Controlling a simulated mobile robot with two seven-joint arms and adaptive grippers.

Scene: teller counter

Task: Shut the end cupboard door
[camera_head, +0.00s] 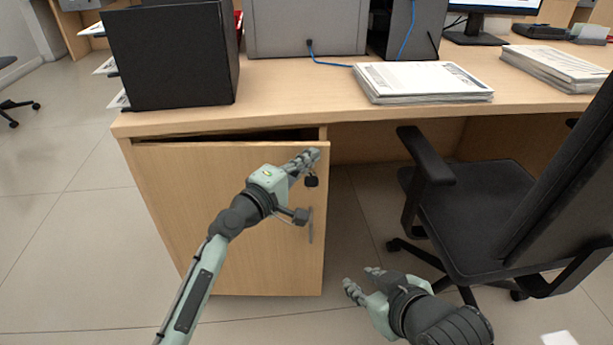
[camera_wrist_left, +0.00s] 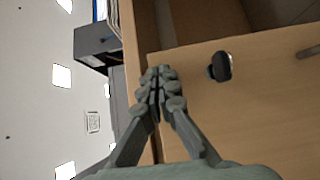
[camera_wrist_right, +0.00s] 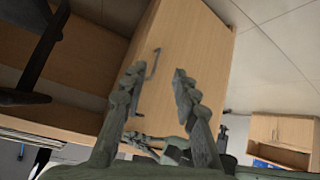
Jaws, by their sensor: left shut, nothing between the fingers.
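The end cupboard door (camera_head: 220,230) is a pale wood panel under the left end of the desk. It stands slightly ajar, with a dark gap along its top below the desktop. It has a grey bar handle (camera_head: 311,226) and a black knob-like piece (camera_head: 312,181) near its right edge. My left gripper (camera_head: 312,156) is shut and empty at the door's top right corner; the left wrist view shows its fingertips (camera_wrist_left: 158,74) at the door's edge (camera_wrist_left: 240,110). Whether they touch is unclear. My right gripper (camera_head: 360,281) is open and empty, low in front of the door's right side.
A black office chair (camera_head: 480,200) stands close on the right. The desktop (camera_head: 290,95) carries a black file box (camera_head: 170,60), a grey machine (camera_head: 305,25) and paper stacks (camera_head: 420,80). The floor left of the cupboard (camera_head: 60,230) is clear.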

